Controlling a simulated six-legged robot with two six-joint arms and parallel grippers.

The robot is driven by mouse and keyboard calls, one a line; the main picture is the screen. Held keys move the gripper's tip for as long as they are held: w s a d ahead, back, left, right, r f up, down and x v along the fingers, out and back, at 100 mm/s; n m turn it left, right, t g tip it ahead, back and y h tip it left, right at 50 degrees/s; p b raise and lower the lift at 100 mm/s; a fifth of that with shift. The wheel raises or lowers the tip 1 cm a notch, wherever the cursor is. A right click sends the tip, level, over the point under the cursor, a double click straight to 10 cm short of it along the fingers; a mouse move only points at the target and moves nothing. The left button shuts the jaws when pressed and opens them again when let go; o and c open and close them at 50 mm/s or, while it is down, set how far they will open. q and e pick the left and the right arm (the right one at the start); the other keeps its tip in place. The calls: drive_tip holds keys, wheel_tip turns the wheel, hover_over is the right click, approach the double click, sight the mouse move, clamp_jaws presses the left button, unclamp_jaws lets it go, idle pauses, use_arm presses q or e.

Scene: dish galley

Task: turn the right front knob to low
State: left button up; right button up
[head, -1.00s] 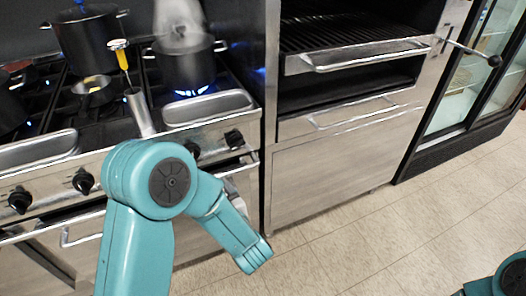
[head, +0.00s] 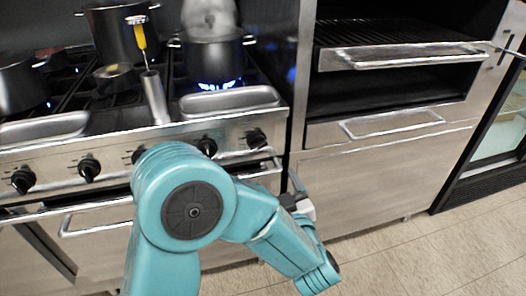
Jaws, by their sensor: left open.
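The stove's right front knob (head: 256,138) is the rightmost black knob on the steel front panel; its pointer is too small to read. A blue flame (head: 217,85) burns under the steaming pot (head: 214,58) on the right. My left gripper (head: 299,204) is partly hidden behind my teal forearm. It is open, below and to the right of the right front knob, and apart from it. Between its fingers I see nothing held. My right gripper is out of view.
Several other knobs (head: 89,168) line the panel, above the oven handle (head: 95,226). A steel oven unit (head: 385,175) with protruding handles stands at the right. A thermometer-like tool with a yellow grip (head: 140,36) stands over the burners. Floor is clear at lower right.

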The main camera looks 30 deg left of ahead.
sight(259, 146)
use_arm(q)
drive_tip(key=x, duration=1.4)
drive_tip(key=shift+b, duration=0.4)
